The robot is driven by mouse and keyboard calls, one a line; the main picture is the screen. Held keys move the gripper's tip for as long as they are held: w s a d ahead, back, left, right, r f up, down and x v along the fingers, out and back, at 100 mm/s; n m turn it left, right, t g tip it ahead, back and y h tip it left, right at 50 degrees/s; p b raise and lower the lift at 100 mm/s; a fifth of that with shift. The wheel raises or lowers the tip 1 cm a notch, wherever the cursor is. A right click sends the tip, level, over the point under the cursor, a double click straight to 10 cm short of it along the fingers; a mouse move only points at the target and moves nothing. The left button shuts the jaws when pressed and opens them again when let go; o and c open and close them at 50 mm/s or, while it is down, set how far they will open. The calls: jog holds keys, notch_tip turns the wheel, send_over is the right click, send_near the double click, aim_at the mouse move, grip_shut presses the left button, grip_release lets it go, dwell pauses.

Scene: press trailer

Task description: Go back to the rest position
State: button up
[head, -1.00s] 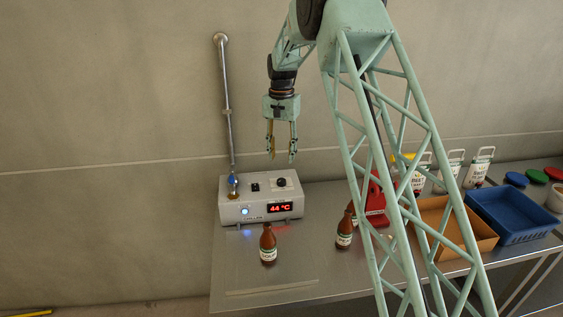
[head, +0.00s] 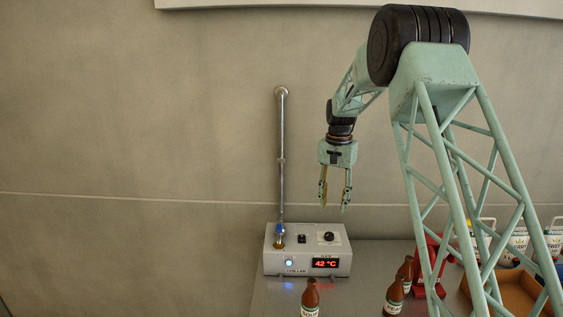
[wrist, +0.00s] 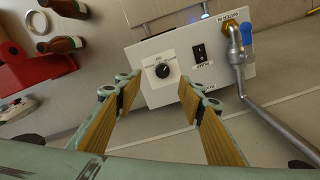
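My gripper (head: 335,195) hangs fingers-down above the white control box, its two wood-padded fingers apart with nothing between them. In the wrist view my gripper (wrist: 160,105) is also open and empty. The control box (head: 290,262) has a red display reading 42 °C, a lit blue light, a black switch and a black knob (head: 328,237). The knob shows between the fingers in the wrist view (wrist: 162,71), apart from them.
A metal pipe with a blue-handled valve (head: 280,228) rises behind the box along the wall. Brown bottles (head: 310,300) stand in front and to the right. A red device (head: 430,262) and an orange-brown tray (head: 505,290) are partly behind my arm. The air left of the pipe is clear.

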jog(key=s+r+n+t+b, duration=0.1)
jog(key=s+r, duration=0.5)
jog(key=s, duration=0.5)
jog(key=s+r+n+b, duration=0.1)
jog(key=s+r+b, duration=0.1)
jog(key=s+r, duration=0.65)
jog(key=s+r+n+t+b, duration=0.1)
jog(key=s+r, duration=0.4)
jog(key=s, duration=0.7)
jog(key=s+f+n+b, duration=0.1)
jog(key=s+f, duration=0.1)
jog(key=s, duration=0.9)
jog(key=s+f+n+t+b, duration=0.1)
jog(key=s+f, duration=0.2)
jog(key=s, duration=0.9)
jog(key=s+f+n+b, duration=0.1)
jog(key=s+f+b, duration=0.1)
jog(key=s, duration=0.9)
jog(key=shift+s+f+t, duration=0.3)
jog(key=shift+f+t, duration=0.1)
jog(key=shift+f, duration=0.1)
